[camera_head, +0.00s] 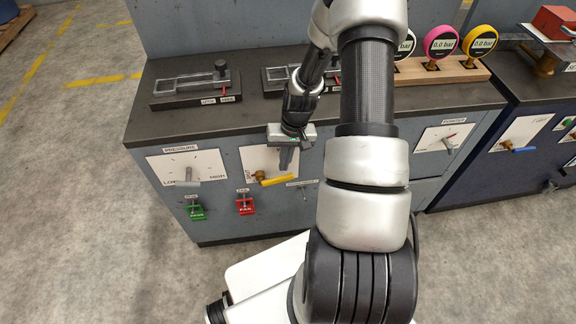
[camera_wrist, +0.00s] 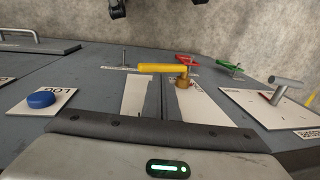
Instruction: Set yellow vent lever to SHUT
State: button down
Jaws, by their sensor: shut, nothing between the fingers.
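The yellow vent lever (camera_head: 279,180) sits on a brass hub on a white plate (camera_head: 252,160) on the cabinet front. Its handle points right, slightly upward at the tip, in the head view. A SHUT label is at the plate's left edge. In the wrist view the yellow lever (camera_wrist: 158,68) lies ahead of the fingers, with its handle toward the left. My gripper (camera_head: 285,166) is shut and empty, just above the handle in the head view. I cannot tell whether it touches the lever. The gripper and arm hide the plate's right part.
Left of the plate is a PRESSURE dial with a grey lever (camera_head: 188,176). Below are a green switch (camera_head: 195,211) and a red switch (camera_head: 244,205). Slider fixtures and gauges stand on the cabinet top.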

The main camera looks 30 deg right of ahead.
jog(key=s+d+r, duration=0.2)
jog(key=d+r, duration=0.4)
jog(key=d, duration=0.1)
jog(key=shift+s+d+r, duration=0.15)
jog(key=shift+s+d, duration=0.1)
jog(key=shift+s, duration=0.05)
